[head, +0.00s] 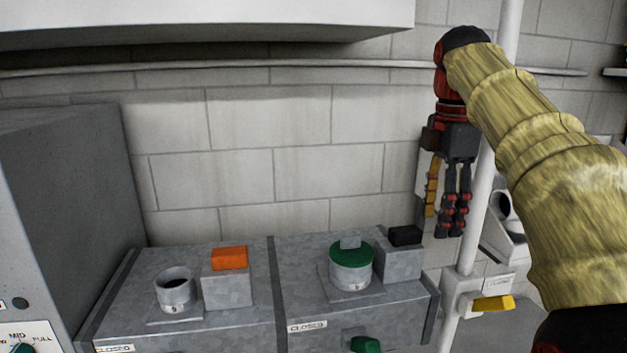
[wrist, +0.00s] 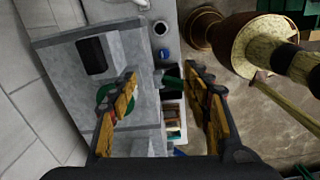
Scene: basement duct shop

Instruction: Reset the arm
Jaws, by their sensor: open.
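My gripper (head: 448,200) hangs with its fingers pointing down in the head view, at the right, close to the white vertical pipe. Its fingers have yellow pads and black and red links. In the wrist view my gripper (wrist: 165,95) shows its two yellow-padded fingers spread wide apart, with nothing held between them. My arm, in a yellowish sleeve, comes in from the right of the head view and bends down at the wrist. The gripper is beside the right end of the duct box, apart from the green-capped collar.
A grey duct box (head: 300,268) carries a green-capped collar (head: 350,275), an open collar (head: 174,291), an orange block (head: 229,258) and a black block (head: 405,236). A white pipe (head: 475,220) with a yellow handle (head: 493,303) stands right. A grey cabinet (head: 70,190) stands left.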

